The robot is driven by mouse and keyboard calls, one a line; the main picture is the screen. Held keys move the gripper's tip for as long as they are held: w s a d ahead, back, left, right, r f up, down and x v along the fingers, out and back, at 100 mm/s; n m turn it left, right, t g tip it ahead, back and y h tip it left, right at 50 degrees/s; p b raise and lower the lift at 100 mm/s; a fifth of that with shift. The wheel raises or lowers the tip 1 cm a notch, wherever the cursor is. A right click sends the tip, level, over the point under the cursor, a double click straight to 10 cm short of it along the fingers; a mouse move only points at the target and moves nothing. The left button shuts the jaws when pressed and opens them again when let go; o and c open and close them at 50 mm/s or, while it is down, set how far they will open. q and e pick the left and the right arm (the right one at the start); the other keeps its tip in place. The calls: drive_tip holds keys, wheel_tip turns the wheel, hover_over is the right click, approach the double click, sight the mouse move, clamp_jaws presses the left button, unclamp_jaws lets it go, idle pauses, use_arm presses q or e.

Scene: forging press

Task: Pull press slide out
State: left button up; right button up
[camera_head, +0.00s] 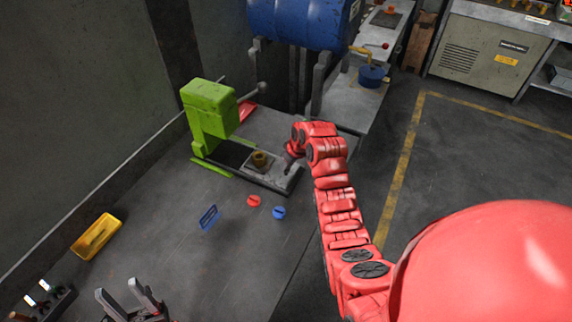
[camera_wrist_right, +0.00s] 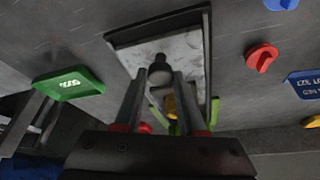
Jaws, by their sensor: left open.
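The green press (camera_head: 208,110) stands on the dark bench by the wall. Its grey slide plate (camera_head: 272,180) extends from under the press head, with a brass-coloured round piece (camera_head: 260,159) on it. My right gripper (camera_head: 289,167) is at the slide's right end, mostly hidden by its own arm. In the right wrist view, its two fingers (camera_wrist_right: 159,84) are apart, with the slide's dark knob (camera_wrist_right: 160,70) appearing between their tips; contact is not clear. The pale slide plate (camera_wrist_right: 185,50) lies behind the knob. My left gripper (camera_head: 130,296) is open and empty at the bottom left.
A red button (camera_head: 254,201), a blue button (camera_head: 279,213) and a blue sign (camera_head: 209,217) are on the bench before the press. A yellow tray (camera_head: 96,236) lies left. The bench middle is clear.

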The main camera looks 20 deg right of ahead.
drive_tip(key=o, duration=0.4)
drive_tip(key=shift+o, duration=0.2)
drive_tip(key=p+v, duration=1.1)
drive_tip(key=v, duration=0.6)
drive_tip(key=shift+s+r, duration=0.15)
